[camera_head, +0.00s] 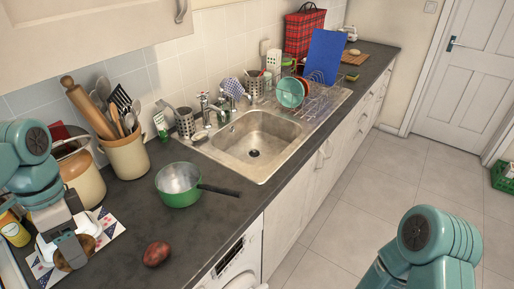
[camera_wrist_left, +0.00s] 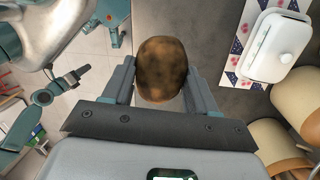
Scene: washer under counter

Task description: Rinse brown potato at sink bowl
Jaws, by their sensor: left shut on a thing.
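My left gripper (camera_head: 72,245) is shut on a brown potato (camera_wrist_left: 161,68), above the counter's near left end. In the left wrist view the potato sits between the two fingers (camera_wrist_left: 161,80). In the head view the gripper partly hides the brown potato (camera_head: 92,228). The steel sink bowl (camera_head: 280,134) is empty, further along the counter, well apart from the gripper. A tap (camera_head: 206,108) stands at its back left edge. My right arm shows at the lower right, its gripper outside the head view. In the left wrist view my right gripper (camera_wrist_left: 68,82) appears small; its jaws are unclear.
A green saucepan (camera_head: 178,192) with a dark handle stands between gripper and sink. A reddish potato (camera_head: 157,253) lies near the front edge. A utensil crock (camera_head: 127,155) stands behind. A dish rack (camera_head: 310,100) with bowls is beyond the sink. A white butter dish (camera_wrist_left: 277,45) sits on a patterned mat.

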